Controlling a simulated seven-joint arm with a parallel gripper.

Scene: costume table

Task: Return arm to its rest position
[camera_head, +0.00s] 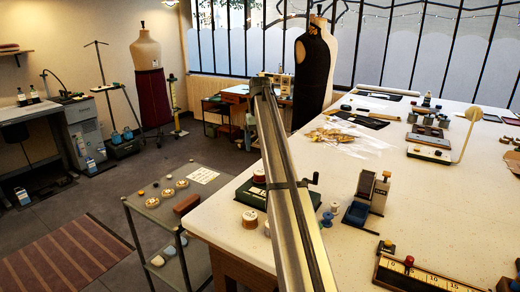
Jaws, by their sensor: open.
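My arm is a long silver link (290,190) that rises from the bottom middle of the head view. It passes in front of the near left part of the white table (430,215). It ends at a dark joint (262,86) high in the middle of the view. I can make out no gripper fingers in this view, and nothing held shows. The link hides part of the table edge and part of a green hand-cranked device (246,193) behind it.
Spools (327,219), a small grey and wooden device (366,195) and a ruler box (425,276) stand on the table right of my arm. A low shelf cart (155,215) stands left. A dark dress form (313,75) stands behind. Open floor (110,185) lies left.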

